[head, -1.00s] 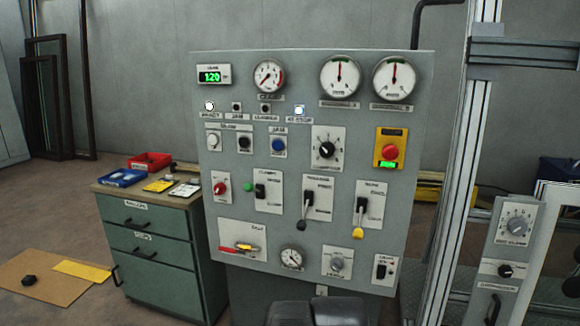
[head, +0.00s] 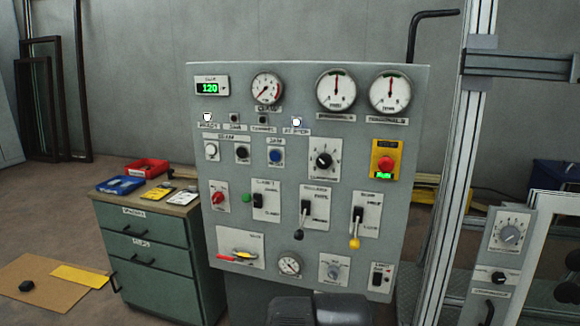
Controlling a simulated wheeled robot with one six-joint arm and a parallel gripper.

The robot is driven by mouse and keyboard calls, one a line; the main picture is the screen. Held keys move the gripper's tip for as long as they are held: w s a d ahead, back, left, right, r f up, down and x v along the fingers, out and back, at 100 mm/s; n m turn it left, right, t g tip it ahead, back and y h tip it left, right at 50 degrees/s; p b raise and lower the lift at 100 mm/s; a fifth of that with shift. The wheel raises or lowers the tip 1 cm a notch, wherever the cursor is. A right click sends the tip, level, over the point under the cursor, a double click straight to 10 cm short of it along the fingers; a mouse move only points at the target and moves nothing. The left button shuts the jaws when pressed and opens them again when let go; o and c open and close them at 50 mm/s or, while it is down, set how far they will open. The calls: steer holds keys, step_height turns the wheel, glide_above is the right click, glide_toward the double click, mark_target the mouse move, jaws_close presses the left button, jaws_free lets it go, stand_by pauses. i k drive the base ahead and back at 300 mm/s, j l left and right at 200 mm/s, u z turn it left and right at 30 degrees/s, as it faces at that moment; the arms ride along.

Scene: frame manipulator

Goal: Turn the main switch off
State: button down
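The grey control panel (head: 280,180) stands upright in the middle of the head view, facing me. Its labels are too small to read surely, so I cannot tell for certain which control is the main switch. A red rotary knob (head: 218,198) sits on a white plate at the panel's left edge. A small black rocker switch (head: 377,279) sits on a white plate at the lower right corner. Two lit white lamps show on the panel, at left (head: 207,117) and centre right (head: 296,121).
Two levers, one black-tipped (head: 299,234) and one yellow-tipped (head: 354,242), stick out from the panel. A red emergency button (head: 385,164) is at right. A green drawer cabinet (head: 150,255) stands left; a metal frame post (head: 460,150) stands right.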

mark_target(219, 197)
steer(key=i+j, duration=0.15)
steer(key=i, duration=0.25)
steer(key=i+j+u, duration=0.1)
steer(key=i, duration=0.3)
steer(key=i+j, duration=0.15)
steer(key=i, duration=0.25)
